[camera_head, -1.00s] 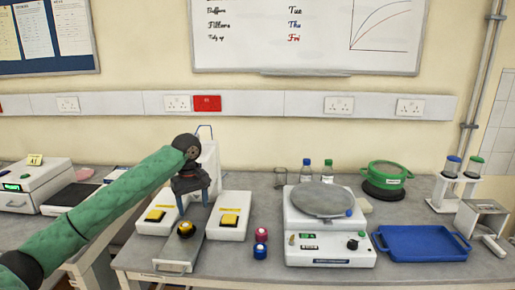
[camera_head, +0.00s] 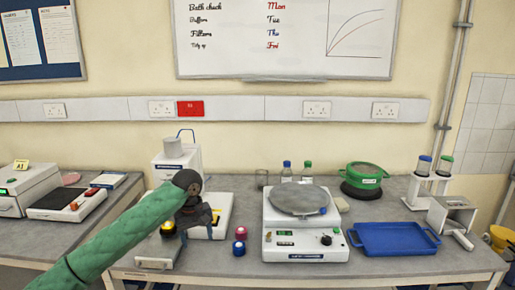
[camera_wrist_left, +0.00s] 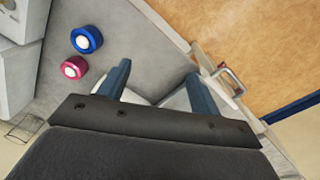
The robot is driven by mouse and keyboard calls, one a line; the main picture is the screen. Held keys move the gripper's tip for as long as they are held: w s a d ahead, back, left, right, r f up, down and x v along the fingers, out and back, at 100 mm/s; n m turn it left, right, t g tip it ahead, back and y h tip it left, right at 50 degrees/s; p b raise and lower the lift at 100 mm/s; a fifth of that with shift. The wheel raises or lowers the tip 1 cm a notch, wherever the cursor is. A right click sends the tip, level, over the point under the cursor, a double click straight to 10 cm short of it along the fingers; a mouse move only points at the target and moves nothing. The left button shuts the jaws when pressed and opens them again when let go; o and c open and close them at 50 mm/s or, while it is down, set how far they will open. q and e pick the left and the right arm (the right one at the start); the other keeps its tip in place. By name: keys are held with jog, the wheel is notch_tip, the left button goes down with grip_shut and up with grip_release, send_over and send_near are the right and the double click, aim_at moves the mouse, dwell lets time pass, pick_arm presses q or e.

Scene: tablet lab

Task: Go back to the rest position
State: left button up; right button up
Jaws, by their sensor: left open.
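My left gripper (camera_head: 198,236) is at the front of the bench, in front of a white box with a yellow button. Its jaws are open, and I see nothing between them. In the left wrist view, the two blue fingers (camera_wrist_left: 158,74) stand apart over the grey bench edge. A round yellow button (camera_head: 167,229) on a grey base shows just left of the gripper. My green left arm reaches in from the lower left and hides part of the bench devices. My right gripper is not in view.
Red (camera_head: 241,232) and blue (camera_head: 238,248) capped pots stand right of the gripper; the wrist view shows them too. Further right are a white balance-like device (camera_head: 306,245) with a round plate, a blue tray (camera_head: 393,252) and a green sieve (camera_head: 364,174).

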pick_arm(q)
jog(key=s+d+f+m+t+h, duration=0.1)
jog(key=s+d+f+m, duration=0.25)
jog(key=s+f, duration=0.65)
jog(key=s+d+f+m+t+h, duration=0.1)
jog(key=s+d+f+m+h, duration=0.1)
jog(key=s+d+f, duration=0.5)
jog(key=s+a+f+m+y, duration=0.1)
jog(key=s+a+f, duration=0.25)
jog(key=s, duration=0.55)
jog(key=s+a+f+t+y, duration=0.1)
jog(key=s+a+f, duration=0.1)
jog(key=s+a, duration=0.5)
jog(key=s+a+f+m+y, duration=0.1)
jog(key=s+a+f, duration=0.15)
jog(key=s, duration=0.75)
jog(key=s+d+f+g, duration=0.1)
jog(key=s+f, duration=0.1)
jog(key=f, duration=1.8)
jog(key=s+d+f+g, duration=0.1)
jog(key=s+d+f, duration=0.1)
jog(key=f, duration=1.8)
jog(key=shift+s+d, duration=0.15)
jog(key=shift+s, duration=0.65)
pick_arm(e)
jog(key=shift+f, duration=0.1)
